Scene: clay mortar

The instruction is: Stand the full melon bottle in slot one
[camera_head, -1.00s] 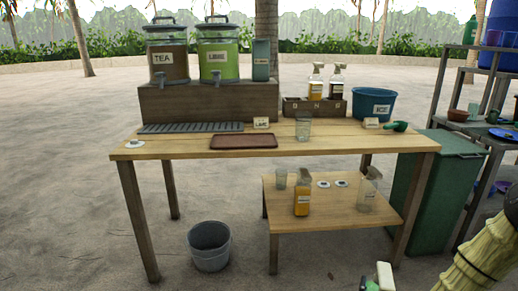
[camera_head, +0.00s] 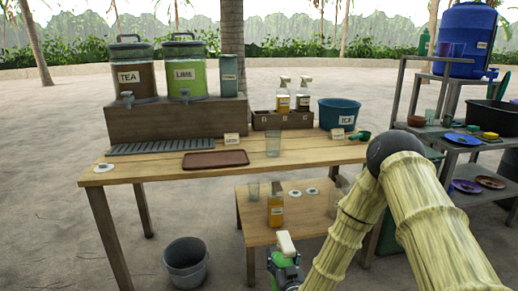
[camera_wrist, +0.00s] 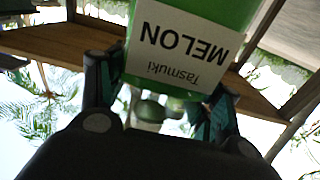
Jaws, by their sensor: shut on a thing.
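My gripper (camera_wrist: 158,104) is shut on the melon bottle (camera_wrist: 225,14), a green bottle with a white label whose print reads upside down in the wrist view. In the head view the melon bottle's white top (camera_head: 285,243) shows in front of the low shelf, below tabletop height; the gripper there is small and partly hidden by my arm. The wooden slot rack (camera_head: 268,124) stands at the back of the table. Two spray bottles, one amber (camera_head: 283,103) and one dark (camera_head: 303,102), stand in its middle and right slots. Its left slot shows no bottle.
A blue ICE tub (camera_head: 340,112) and green scoop (camera_head: 360,136) are right of the rack. A clear glass (camera_head: 273,145), LIME card (camera_head: 232,140) and brown tray (camera_head: 216,159) are in front. An orange bottle (camera_head: 276,212) stands on the low shelf. A grey bucket (camera_head: 185,261) is on the ground.

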